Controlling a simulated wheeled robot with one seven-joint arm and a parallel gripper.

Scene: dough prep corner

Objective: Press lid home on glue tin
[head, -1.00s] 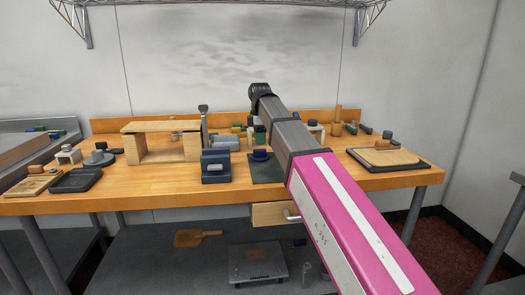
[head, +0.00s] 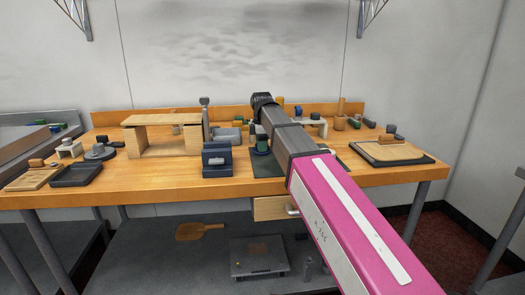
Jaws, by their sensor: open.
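A small round dark blue piece (head: 262,150) with a green block-like piece (head: 262,141) just behind it sits near the bench's front middle, on a dark green mat (head: 268,166). I cannot tell at this size whether either is the glue tin or its lid. My arm reaches up from the lower right across the bench and ends in a black joint above the back of the bench. My gripper does not show; it is hidden behind or beyond the arm. The arm also covers part of the mat.
A dark blue stand (head: 217,160) is left of the mat. A wooden bridge-shaped rack (head: 162,120) and a dark tray (head: 76,174) stand further left. A board in a black tray (head: 390,152) lies at right. The front bench strip (head: 135,187) is clear.

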